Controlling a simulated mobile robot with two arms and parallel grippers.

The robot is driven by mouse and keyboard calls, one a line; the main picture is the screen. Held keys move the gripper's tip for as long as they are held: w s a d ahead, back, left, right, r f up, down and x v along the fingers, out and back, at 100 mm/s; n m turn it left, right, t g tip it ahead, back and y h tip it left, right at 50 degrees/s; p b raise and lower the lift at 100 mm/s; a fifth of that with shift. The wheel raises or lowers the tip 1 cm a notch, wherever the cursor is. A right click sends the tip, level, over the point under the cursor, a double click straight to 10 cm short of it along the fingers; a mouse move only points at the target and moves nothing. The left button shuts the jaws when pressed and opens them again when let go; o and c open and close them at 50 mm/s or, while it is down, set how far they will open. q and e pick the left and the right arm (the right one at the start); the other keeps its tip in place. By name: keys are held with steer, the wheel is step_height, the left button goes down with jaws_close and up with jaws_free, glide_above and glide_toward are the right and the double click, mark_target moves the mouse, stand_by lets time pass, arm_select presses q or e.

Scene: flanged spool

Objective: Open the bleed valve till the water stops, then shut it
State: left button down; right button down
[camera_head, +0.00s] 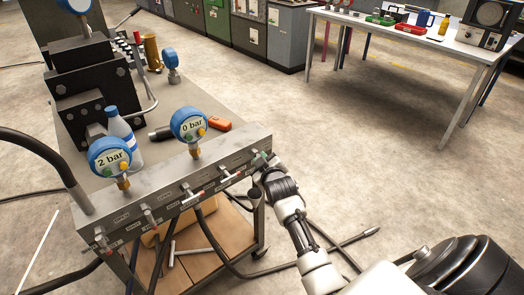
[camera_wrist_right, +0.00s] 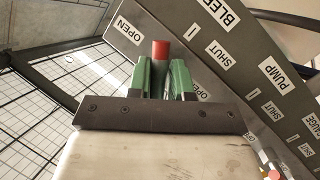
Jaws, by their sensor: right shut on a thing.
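A grey valve manifold (camera_head: 170,185) runs along the front of a cart. My right gripper (camera_head: 262,160) is at its right end. In the right wrist view its green fingers (camera_wrist_right: 163,80) are shut on the red-tipped bleed valve handle (camera_wrist_right: 160,50), beside the OPEN marking. The BLEED label (camera_wrist_right: 219,12) and a SHUT label (camera_wrist_right: 217,52) are on the panel there. A blue gauge (camera_head: 188,124) reads 0 bar and another blue gauge (camera_head: 110,157) reads 2 bar. I see no water at the valve. My left gripper is not in view.
Several other valve handles line the manifold, left of the gripper. A blue-white bottle (camera_head: 124,140) and an orange tool (camera_head: 220,125) lie or stand on the cart behind. Hoses trail below and beside the cart. The floor to the right is open, up to a white table (camera_head: 440,45).

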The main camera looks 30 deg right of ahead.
steer(key=m+p, duration=0.1)
steer(key=m+g+y+p, duration=0.1)
steer(key=p, duration=0.1)
steer(key=shift+d+r+m, duration=0.15)
steer(key=shift+r+m, duration=0.15)
steer(key=shift+m, duration=0.1)
steer(key=shift+f+m+y+p, duration=0.15)
steer(key=shift+m+y+p, duration=0.65)
steer(key=shift+m+p, duration=0.25)
steer(key=c, duration=1.1)
jaws_free()
steer(key=shift+s, duration=0.1)
steer(key=shift+g, duration=0.3)
steer(key=v, duration=1)
steer(key=shift+s, duration=0.35)
